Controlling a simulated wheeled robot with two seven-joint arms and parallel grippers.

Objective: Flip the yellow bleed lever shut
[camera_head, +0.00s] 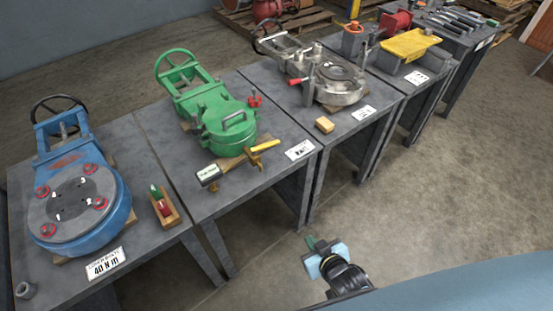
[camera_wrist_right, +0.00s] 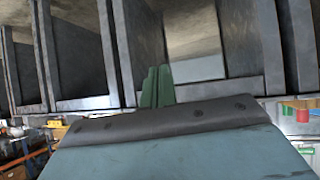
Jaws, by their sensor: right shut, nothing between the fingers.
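The yellow bleed lever (camera_head: 265,145) sticks out to the right from a small brass-coloured fitting (camera_head: 252,160) at the front of the green valve (camera_head: 226,128), on the second table from the left. The lever lies roughly level, tilted up slightly to the right. My right gripper (camera_head: 313,243) is out over the open floor in front of the tables, well apart from the lever. Its green fingers are together and empty, and they also show in the right wrist view (camera_wrist_right: 157,86). The lever cannot be made out in the right wrist view. My left gripper is not in view.
A blue valve (camera_head: 80,210) is on the left table, a metal valve (camera_head: 338,80) on the right one. The floor (camera_head: 420,200) in front is clear.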

